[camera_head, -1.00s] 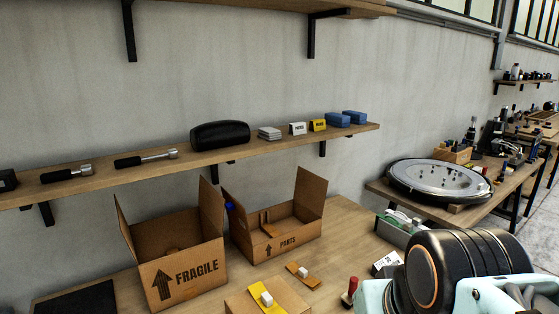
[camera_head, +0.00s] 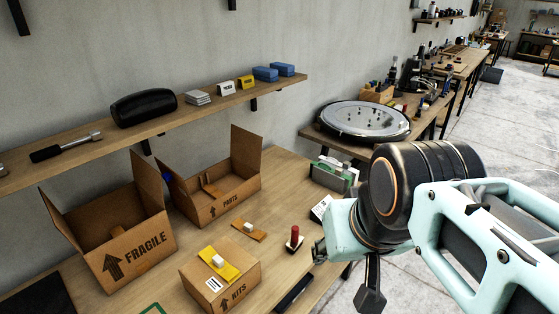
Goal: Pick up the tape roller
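I cannot tell for sure which thing is the tape roller. My pale teal arm with a large black joint reaches in from the right. Dark parts show at its left end and hang below it, but I cannot make out the fingers or whether they are open or shut. I see nothing held. The red-handled item stands apart from the arm, a short way to its left.
A KITS box (camera_head: 238,281) bears a yellow strip (camera_head: 212,271) with a white block. A brown strip (camera_head: 240,234) lies behind it. A shelf (camera_head: 178,130) runs above; a green-sided tray (camera_head: 335,175) is near the arm.

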